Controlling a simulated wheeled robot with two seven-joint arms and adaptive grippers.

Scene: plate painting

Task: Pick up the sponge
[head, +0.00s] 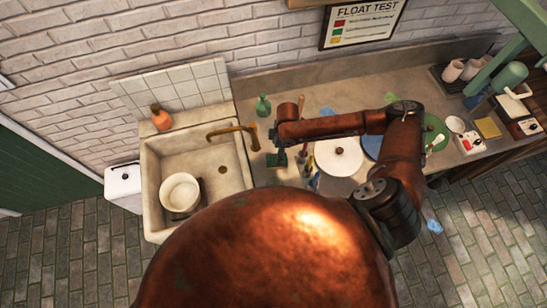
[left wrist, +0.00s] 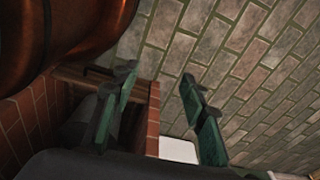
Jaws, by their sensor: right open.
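A flat yellow square (head: 487,128) lies at the right end of the counter; it may be the sponge, but it is too small to be sure. My right gripper (head: 276,159) has green fingers and is open. It hangs over the left part of the counter beside the sink, far to the left of the yellow square. My left gripper shows only in the left wrist view (left wrist: 160,78). Its green fingers stand apart with nothing between them, above a brick floor.
A stone sink (head: 155,205) with a pale bowl (head: 180,191) and brass tap (head: 236,130) stands at left. A white plate (head: 338,157), small tools and a green bottle (head: 263,106) are near my right gripper. Cups (head: 453,70) stand at the far right.

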